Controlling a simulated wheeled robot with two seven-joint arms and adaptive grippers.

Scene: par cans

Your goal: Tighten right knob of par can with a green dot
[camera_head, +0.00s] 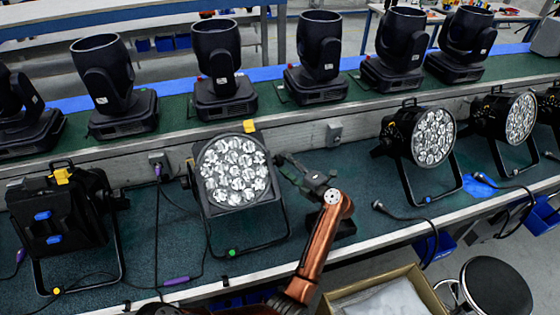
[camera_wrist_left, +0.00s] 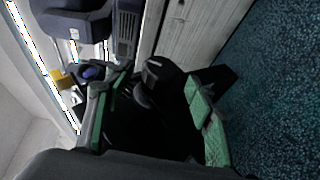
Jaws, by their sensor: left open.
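The par can (camera_head: 235,172) with the green dot (camera_head: 232,252) on its bracket foot stands on the green bench, its lit-looking lens array facing forward. Its right side is by my left gripper (camera_head: 285,168), which is open beside it. The right knob is hard to make out in the head view, behind the fingers. In the left wrist view, my left gripper (camera_wrist_left: 156,90) has its green-padded fingers apart, with a dark knob-like part (camera_wrist_left: 155,72) between their tips. I cannot tell whether the pads touch it. My right gripper is not in view.
Another par can (camera_head: 60,215) with a yellow dot stands left, turned away. More par cans (camera_head: 432,137) stand right, with blue dots nearby. Moving-head lights (camera_head: 218,70) line the raised shelf behind. Cables lie on the bench. An open box (camera_head: 385,295) and a stool (camera_head: 497,287) are in front.

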